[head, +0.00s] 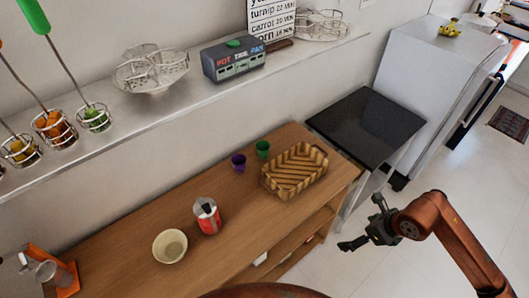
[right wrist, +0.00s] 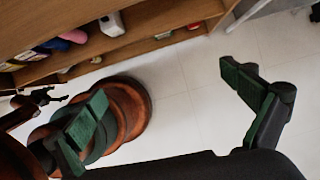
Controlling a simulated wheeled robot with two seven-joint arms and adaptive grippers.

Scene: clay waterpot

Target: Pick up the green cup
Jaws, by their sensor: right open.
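The small green cup (head: 262,149) stands on the wooden counter (head: 130,240), near its back edge, beside a purple cup (head: 238,162) and behind a woven basket (head: 295,170). My right gripper (head: 361,222) is open and empty, out over the floor to the right of the counter and well apart from the cup. Its spread fingers also show in the right wrist view (right wrist: 163,85), with nothing between them; the green cup is not seen there. A small dark gripper, seemingly my left one (right wrist: 45,97), shows at the left of that view, too small to judge.
A red and white moka pot (head: 207,216) and a cream bowl (head: 170,246) stand on the counter, left of the cups. A black-topped unit (head: 367,125) adjoins its right end. Open shelves (right wrist: 140,25) lie below the counter. The floor by my right gripper is clear.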

